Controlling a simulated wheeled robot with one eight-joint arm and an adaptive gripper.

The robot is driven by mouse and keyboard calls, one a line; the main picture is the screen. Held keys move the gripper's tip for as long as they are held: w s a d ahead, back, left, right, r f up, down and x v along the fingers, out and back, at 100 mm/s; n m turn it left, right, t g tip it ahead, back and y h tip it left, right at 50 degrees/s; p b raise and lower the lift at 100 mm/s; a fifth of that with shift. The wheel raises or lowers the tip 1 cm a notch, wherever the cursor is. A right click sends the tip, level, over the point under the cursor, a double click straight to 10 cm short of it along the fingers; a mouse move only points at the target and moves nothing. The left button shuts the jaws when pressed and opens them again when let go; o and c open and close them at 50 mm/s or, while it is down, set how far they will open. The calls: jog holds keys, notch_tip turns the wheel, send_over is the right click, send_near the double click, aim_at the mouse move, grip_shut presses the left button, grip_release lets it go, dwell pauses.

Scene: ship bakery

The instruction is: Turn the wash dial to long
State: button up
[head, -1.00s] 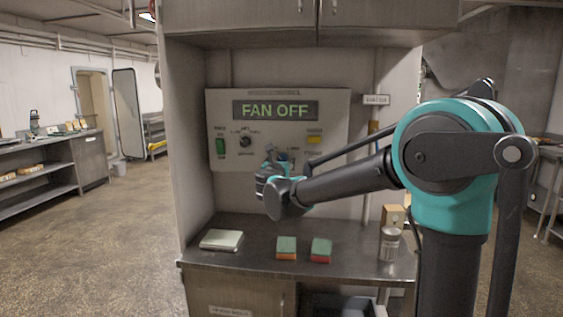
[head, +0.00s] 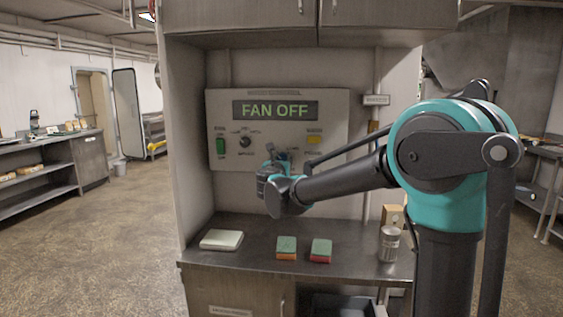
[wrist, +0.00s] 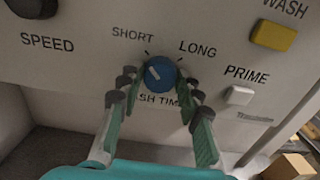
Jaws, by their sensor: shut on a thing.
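The wash dial (wrist: 160,73) is a round blue knob on the control panel, above the partly covered lettering "SH TIM". Its pale mark points up and left, on the side of the word SHORT; LONG is printed at its upper right. My gripper (wrist: 160,86) has one finger on each side of the dial and is shut on it. In the head view my gripper (head: 275,160) is at the lower middle of the panel (head: 225,108) and mostly covers the dial there.
The panel also bears a dark speed knob (head: 245,142), a green switch (head: 220,146), a yellow wash button (wrist: 273,36), a white prime button (wrist: 240,95) and a display (head: 275,111) reading FAN OFF. Sponges (head: 286,248) and a can (head: 389,244) stand on the counter (head: 260,262) below.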

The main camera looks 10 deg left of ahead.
jog(key=shift+m, duration=0.3)
jog(key=m, duration=0.3)
jog(key=shift+m, duration=0.3)
jog(key=m, duration=0.4)
jog(key=shift+m, duration=0.3)
jog(key=m, duration=0.9)
jog(key=o, duration=1.2)
jog(key=shift+c, duration=0.2)
jog(key=shift+s, duration=0.1)
